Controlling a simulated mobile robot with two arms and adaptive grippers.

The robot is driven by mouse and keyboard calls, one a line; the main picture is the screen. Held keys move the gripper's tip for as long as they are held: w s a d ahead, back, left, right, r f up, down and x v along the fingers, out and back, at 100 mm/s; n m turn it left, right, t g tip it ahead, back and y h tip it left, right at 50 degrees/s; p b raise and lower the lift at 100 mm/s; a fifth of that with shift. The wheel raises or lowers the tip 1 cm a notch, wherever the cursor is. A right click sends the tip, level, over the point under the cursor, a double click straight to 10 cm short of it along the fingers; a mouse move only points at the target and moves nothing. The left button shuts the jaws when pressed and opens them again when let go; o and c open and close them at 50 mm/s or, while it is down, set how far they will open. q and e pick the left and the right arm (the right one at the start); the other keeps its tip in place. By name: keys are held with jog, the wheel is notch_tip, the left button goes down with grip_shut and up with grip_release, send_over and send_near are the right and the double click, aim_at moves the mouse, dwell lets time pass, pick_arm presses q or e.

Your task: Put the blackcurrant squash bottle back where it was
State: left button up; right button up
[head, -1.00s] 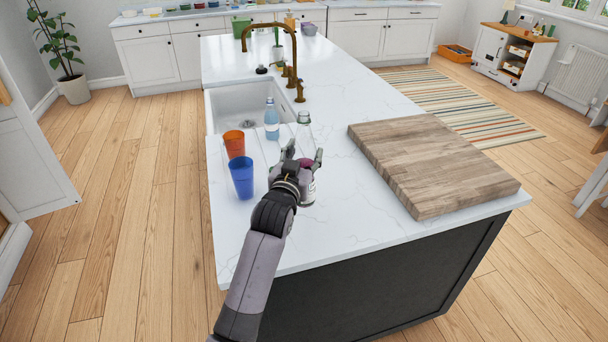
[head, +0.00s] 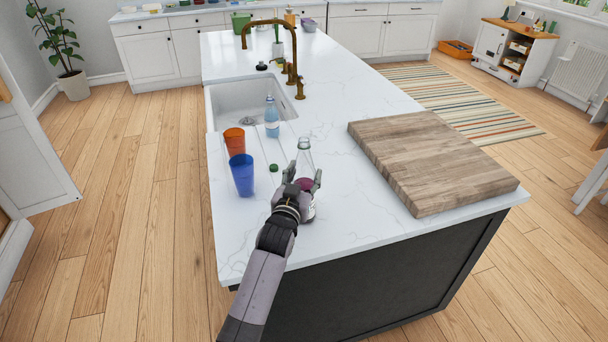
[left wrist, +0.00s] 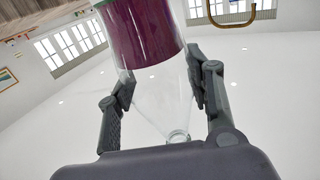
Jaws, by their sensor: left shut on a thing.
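A clear glass bottle (head: 305,156) with a purple label stands upright at the near end of the white counter. My left gripper (head: 303,178) is shut on it, its fingers on either side. I cannot tell if the bottle's base touches the counter. In the left wrist view, which is upside down, the bottle's purple label (left wrist: 147,32) shows at the top and its clear neck below, between the fingers of my left gripper (left wrist: 160,72). No cap shows on the bottle's mouth. My right gripper is not in view.
A blue cup (head: 242,176), an orange cup (head: 234,142) and a small green cap (head: 274,168) are left of the bottle. A blue bottle (head: 272,120) stands by the sink (head: 240,98). A wooden board (head: 430,160) lies to the right. Bare counter (head: 360,222) lies between.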

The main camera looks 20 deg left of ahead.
pick_arm(q)
jog(key=o, duration=1.5)
jog(key=shift+c, duration=0.2)
jog(key=shift+r, duration=0.15)
jog(key=s+b, duration=0.2)
jog(key=s, duration=1)
jog(key=shift+d, duration=0.2)
